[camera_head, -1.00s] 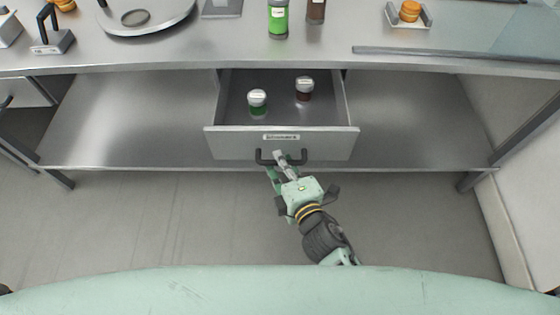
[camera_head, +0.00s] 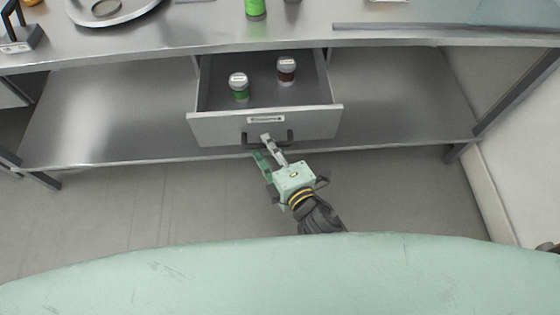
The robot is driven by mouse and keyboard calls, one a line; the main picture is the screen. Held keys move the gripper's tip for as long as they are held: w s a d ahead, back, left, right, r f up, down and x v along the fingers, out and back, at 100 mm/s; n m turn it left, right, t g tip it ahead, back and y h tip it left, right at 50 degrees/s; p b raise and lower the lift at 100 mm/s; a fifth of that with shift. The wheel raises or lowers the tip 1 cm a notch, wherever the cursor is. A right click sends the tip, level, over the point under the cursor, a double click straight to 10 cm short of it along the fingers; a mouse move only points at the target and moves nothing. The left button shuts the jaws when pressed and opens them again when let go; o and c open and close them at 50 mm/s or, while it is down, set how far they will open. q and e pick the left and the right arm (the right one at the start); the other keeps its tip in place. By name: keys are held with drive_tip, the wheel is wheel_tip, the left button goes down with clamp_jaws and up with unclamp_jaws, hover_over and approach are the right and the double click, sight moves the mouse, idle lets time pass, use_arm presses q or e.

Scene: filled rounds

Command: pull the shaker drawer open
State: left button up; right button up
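The shaker drawer (camera_head: 225,131) under the counter is pulled out, and its inside shows. A shaker with a green lower part (camera_head: 239,90) and one with a dark brown lower part (camera_head: 286,73) stand upright in it, both with pale lids. The drawer front has a small label (camera_head: 266,119) and a dark bar handle (camera_head: 289,137). My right gripper (camera_head: 261,147) is at the handle, its fingers apart, one over the bar and one below it. Whether they touch the bar is unclear. My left gripper is not in view.
The steel counter (camera_head: 290,35) above carries a round tray (camera_head: 142,14), a green bottle (camera_head: 256,8) and a dark-handled tool (camera_head: 20,38) at left. A lower shelf (camera_head: 110,125) extends on both sides of the drawer. The floor in front is clear.

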drive_tip(key=v, duration=1)
drive_tip(key=shift+s, duration=0.2)
drive_tip(key=shift+d, duration=0.1)
drive_tip(key=s+d+f+m+g+h, duration=0.1)
drive_tip(key=s+d+f+m+g, duration=0.15)
drive_tip(key=f, duration=0.85)
drive_tip(key=s+d+f+m+g+h, duration=0.2)
drive_tip(key=s+d+f+m, duration=0.15)
drive_tip(key=f, duration=0.75)
drive_tip(key=s+d+f+m+g+h, duration=0.1)
drive_tip(key=s+d+f+m+g, duration=0.25)
drive_tip(key=f, duration=0.65)
drive_tip(key=s+d+f+m+g+h, duration=0.1)
drive_tip(key=s+d+f+m+g, duration=0.1)
drive_tip(key=s+d+f+m, duration=0.2)
drive_tip(key=s+d+f+m+g+h, duration=0.1)
drive_tip(key=s+d+f+m+g, duration=0.2)
drive_tip(key=s+f, duration=0.7)
drive_tip(key=s+d+m, duration=0.2)
drive_tip(key=s, duration=0.3)
drive_tip(key=shift+d+f+m+g, duration=0.25)
drive_tip(key=shift+f+m+g, duration=0.05)
drive_tip(key=shift+m, duration=0.05)
